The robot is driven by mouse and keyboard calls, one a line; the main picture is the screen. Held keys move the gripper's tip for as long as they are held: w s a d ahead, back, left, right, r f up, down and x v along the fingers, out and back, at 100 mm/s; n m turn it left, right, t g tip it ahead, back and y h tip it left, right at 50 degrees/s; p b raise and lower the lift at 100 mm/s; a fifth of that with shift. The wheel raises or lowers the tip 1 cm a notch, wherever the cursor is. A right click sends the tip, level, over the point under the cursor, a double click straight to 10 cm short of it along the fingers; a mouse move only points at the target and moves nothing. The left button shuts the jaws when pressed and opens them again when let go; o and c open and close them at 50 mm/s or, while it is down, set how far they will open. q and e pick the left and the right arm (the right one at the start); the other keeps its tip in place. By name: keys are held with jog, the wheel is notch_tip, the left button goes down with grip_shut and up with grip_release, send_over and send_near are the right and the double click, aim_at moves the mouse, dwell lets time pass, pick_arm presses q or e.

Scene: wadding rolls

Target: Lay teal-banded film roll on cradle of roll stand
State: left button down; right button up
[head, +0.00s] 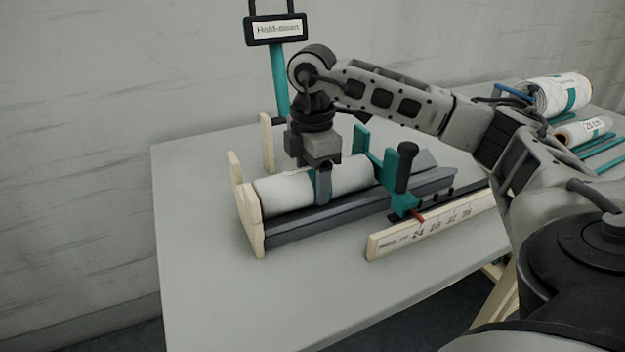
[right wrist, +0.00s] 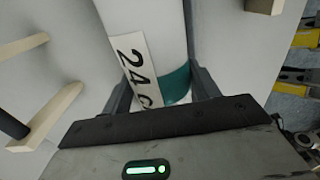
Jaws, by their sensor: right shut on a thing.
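The teal-banded film roll (head: 287,189) is white and lies level above or on a dark grey trough (head: 330,222) with pale wooden end pieces (head: 249,218). I cannot tell whether the roll touches it. My right gripper (head: 322,190) points down and is shut around the roll at its teal band. In the right wrist view the roll (right wrist: 157,30) shows a "24" label, with the teal band (right wrist: 176,86) between the fingers of the gripper (right wrist: 163,88). The roll's underside is hidden. My left gripper is not in view.
A teal stop with a black knob (head: 405,170) stands by the roll's right part. A wooden scale (head: 430,229) lies in front. A teal post with a sign (head: 279,80) stands behind. Other rolls (head: 560,93) are at the right. The table's left front (head: 205,290) is clear.

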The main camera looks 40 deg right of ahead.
jog(key=shift+f+b, duration=0.3)
jog(key=shift+f, duration=0.3)
jog(key=o, duration=1.3)
jog(key=shift+f, duration=0.1)
